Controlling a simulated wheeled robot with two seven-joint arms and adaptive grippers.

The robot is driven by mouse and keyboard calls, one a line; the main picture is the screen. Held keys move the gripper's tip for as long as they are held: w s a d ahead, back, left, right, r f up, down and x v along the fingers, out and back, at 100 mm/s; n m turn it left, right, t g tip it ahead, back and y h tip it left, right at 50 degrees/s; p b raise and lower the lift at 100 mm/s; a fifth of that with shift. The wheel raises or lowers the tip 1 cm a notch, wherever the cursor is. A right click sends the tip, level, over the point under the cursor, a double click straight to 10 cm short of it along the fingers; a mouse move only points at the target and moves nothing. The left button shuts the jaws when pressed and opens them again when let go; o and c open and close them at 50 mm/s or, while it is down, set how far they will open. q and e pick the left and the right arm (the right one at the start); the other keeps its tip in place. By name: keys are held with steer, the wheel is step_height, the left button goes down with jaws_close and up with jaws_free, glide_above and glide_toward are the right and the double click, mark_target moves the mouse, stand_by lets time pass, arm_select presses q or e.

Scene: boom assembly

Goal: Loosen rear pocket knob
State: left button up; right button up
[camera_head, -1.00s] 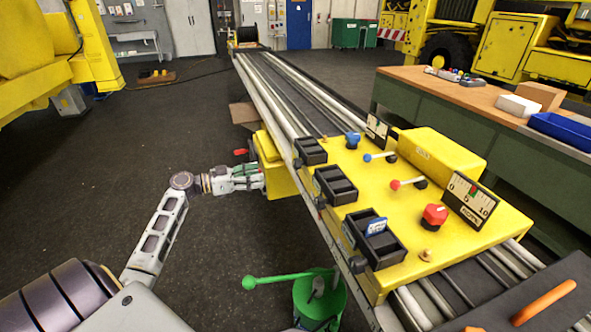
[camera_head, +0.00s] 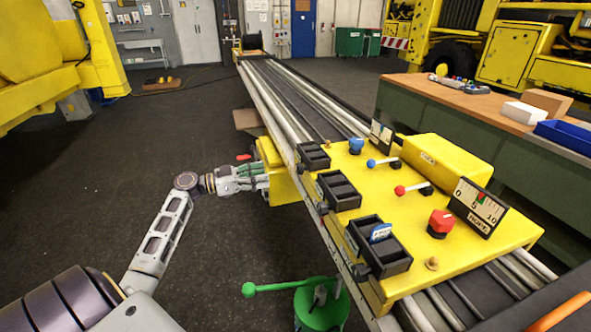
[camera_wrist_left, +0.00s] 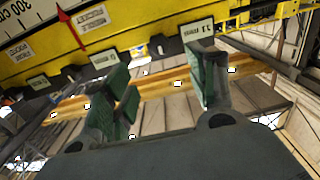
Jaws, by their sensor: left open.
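Three black pockets line the left edge of the yellow panel (camera_head: 440,262). The rear pocket (camera_head: 313,155) is farthest from me, with the middle pocket (camera_head: 338,190) and the front pocket (camera_head: 385,258) nearer. Small dark knobs sit beside the pockets; I cannot clearly make out the rear one. My left gripper (camera_head: 262,178) is open at the yellow block (camera_head: 285,184), left of and below the rear pocket. In the left wrist view, its green-padded fingers (camera_wrist_left: 163,88) stand apart with nothing between them, below dark fittings and small labels. My right gripper is not in view.
A red-tipped handle (camera_head: 243,157) shows just beyond my left gripper. A green stand with a lever (camera_head: 318,305) is on the floor nearer me. A long rail (camera_head: 290,95) runs to the back.

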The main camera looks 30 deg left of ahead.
mark_target(301, 169)
arm_select(q)
steer(key=p+x, duration=0.1)
steer(key=x, duration=1.1)
steer(key=shift+w+d, duration=0.2)
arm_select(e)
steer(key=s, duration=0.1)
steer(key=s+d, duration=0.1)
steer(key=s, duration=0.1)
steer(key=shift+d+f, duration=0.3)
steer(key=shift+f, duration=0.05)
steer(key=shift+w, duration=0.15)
arm_select(q)
steer(key=shift+c, duration=0.6)
steer(key=c, duration=0.9)
steer(key=shift+o, duration=0.2)
